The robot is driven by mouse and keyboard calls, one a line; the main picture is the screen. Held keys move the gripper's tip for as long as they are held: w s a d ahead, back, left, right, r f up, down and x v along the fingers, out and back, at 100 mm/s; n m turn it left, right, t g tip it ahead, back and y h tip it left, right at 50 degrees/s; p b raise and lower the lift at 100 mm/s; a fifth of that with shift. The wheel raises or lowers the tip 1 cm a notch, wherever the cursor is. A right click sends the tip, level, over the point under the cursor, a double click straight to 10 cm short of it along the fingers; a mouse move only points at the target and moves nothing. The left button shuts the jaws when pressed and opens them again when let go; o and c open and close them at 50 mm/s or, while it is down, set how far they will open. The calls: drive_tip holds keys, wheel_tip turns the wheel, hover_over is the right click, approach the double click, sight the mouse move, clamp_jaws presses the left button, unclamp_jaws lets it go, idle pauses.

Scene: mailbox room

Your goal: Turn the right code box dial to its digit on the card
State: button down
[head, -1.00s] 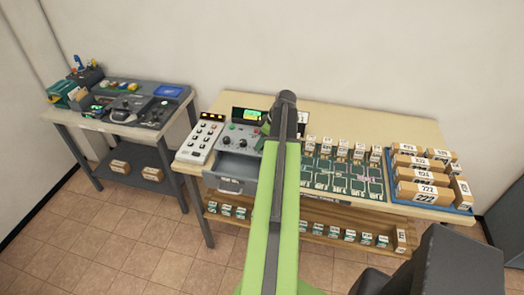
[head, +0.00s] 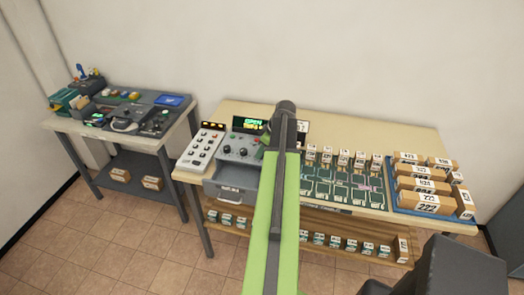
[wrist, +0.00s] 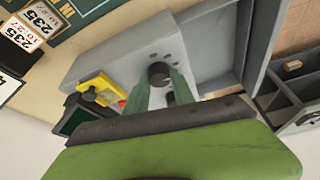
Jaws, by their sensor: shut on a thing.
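The grey code box (head: 238,150) stands on the table, left of my arm, with two dark dials showing on its panel; my arm hides its right end. Its screen (head: 253,124) shows green "OPEN" with an orange line below. In the wrist view, my gripper (wrist: 162,80) is shut on a round dark dial (wrist: 159,72), which appears to be the right dial. The fingers hide part of the panel, and I cannot read the dial's setting. A white card (head: 302,127) stands behind the arm, mostly hidden, its digits unclear.
The code box's drawer (head: 229,192) stands out at the front. A white button panel (head: 201,147) is left of the box. Right are a green slotted board (head: 345,184) and a blue tray (head: 462,216) of numbered parcels. A second table (head: 150,134) stands at left.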

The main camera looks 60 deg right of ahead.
drive_tip(key=m+h, duration=0.1)
drive_tip(key=m, duration=0.1)
drive_tip(key=shift+a+m, duration=0.15)
drive_tip(key=shift+m, duration=0.25)
drive_tip(key=m+h, duration=0.1)
drive_tip(key=m, duration=0.3)
drive_tip(key=shift+a+m+g+h, duration=0.1)
drive_tip(key=shift+m+g+h, duration=0.2)
drive_tip(key=shift+g+h, duration=0.1)
drive_tip(key=m+g+h, duration=0.1)
drive_tip(key=m, duration=0.3)
drive_tip(key=shift+w+m, duration=0.1)
drive_tip(key=shift+m, duration=0.2)
drive_tip(key=shift+w+a+f+m+g+h, duration=0.1)
drive_tip(key=shift+m+g+h, duration=0.2)
drive_tip(key=shift+m, duration=0.6)
drive_tip(key=shift+a+m+g+h, duration=0.15)
drive_tip(key=shift+m+g, duration=0.25)
drive_tip(key=shift+m, duration=0.5)
drive_tip(key=shift+d, duration=0.1)
drive_tip(key=c, duration=1.1)
unclamp_jaws()
